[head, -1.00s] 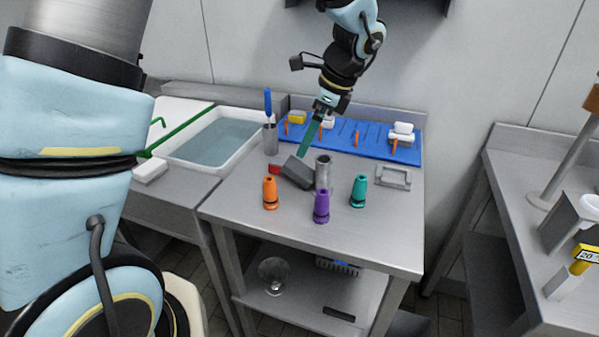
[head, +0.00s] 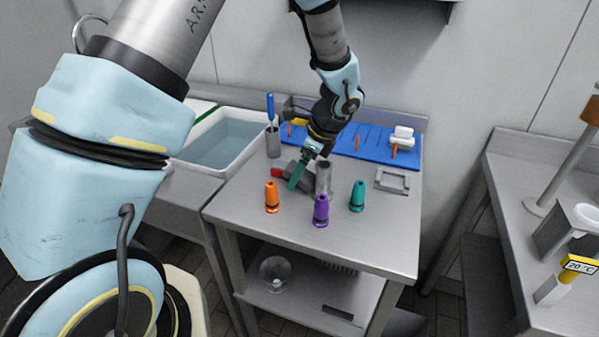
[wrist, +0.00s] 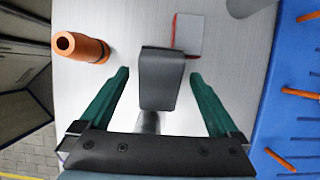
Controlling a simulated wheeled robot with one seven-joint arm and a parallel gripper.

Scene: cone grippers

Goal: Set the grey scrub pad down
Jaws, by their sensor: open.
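The grey scrub pad (head: 308,185), a dark grey block, is on the steel table, partly hidden behind a green finger in the head view. In the wrist view the pad (wrist: 162,80) shows whole between my two green fingers, with a gap on each side. My gripper (wrist: 159,74) is open around it and seems not to touch it. In the head view my gripper (head: 295,182) is low over the table at the pad. I cannot tell if the pad lies flat or leans on something.
A red-edged grey block (wrist: 188,35) lies beside the pad. A metal cylinder (head: 324,178) stands close on its right. Orange (head: 272,197), purple (head: 321,210) and teal (head: 357,196) cones stand in front. A blue pegboard (head: 375,145) is behind. The table's front right is clear.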

